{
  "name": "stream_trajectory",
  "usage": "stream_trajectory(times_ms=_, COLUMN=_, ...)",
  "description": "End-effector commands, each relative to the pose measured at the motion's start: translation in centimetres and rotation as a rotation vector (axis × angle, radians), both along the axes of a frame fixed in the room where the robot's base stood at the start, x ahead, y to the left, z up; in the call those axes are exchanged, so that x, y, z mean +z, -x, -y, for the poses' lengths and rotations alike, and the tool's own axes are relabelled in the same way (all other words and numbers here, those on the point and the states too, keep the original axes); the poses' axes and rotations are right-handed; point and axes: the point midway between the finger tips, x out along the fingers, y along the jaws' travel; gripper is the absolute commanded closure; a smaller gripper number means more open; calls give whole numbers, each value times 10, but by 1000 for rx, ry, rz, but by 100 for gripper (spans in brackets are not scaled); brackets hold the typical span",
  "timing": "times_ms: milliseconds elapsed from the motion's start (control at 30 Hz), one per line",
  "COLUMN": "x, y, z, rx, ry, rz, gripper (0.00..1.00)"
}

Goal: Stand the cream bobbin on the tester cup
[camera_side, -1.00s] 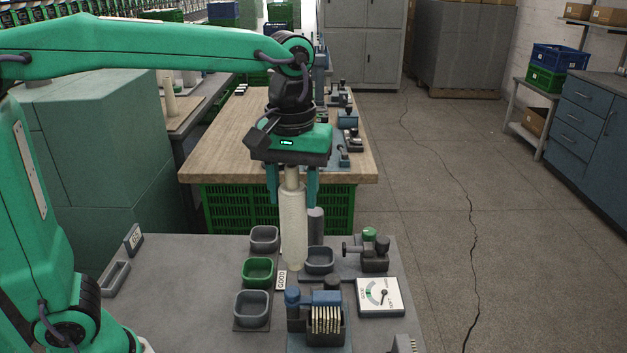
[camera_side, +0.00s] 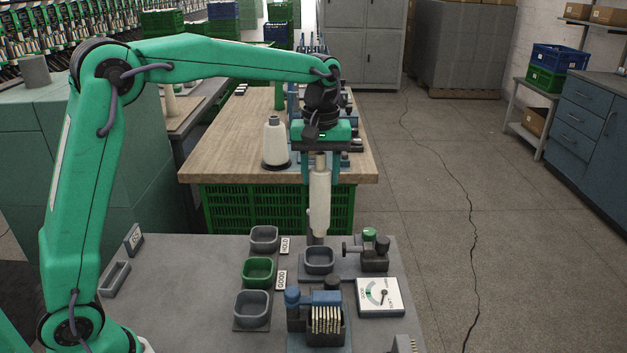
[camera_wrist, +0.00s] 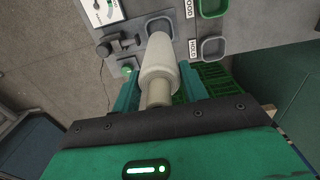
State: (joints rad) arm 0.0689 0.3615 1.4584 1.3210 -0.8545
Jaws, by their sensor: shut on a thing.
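The cream bobbin (camera_side: 319,205) hangs upright in my gripper (camera_side: 321,178), which is shut on its upper end. The bobbin's lower end is above and slightly behind the grey tester cup (camera_side: 320,262) in the side view, apart from it as far as I can tell. In the wrist view, the bobbin (camera_wrist: 159,70) runs from my gripper (camera_wrist: 160,92) toward the cup (camera_wrist: 158,24), whose near part it hides.
A tester with a green knob (camera_side: 369,233) stands right of the cup, and a dial gauge (camera_side: 380,297) is in front of it. Grey and green trays (camera_side: 258,272) line the left. A blue-topped fixture (camera_side: 318,320) stands in front. The bench's left is mostly clear.

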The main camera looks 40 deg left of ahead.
Motion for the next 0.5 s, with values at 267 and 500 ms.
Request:
stream_trajectory(times_ms=267, x=-7, y=0, z=0, rx=0, ry=0, rz=-1, gripper=77)
stream_trajectory(times_ms=500, x=-23, y=1, z=0, rx=0, ry=0, rz=-3, gripper=77)
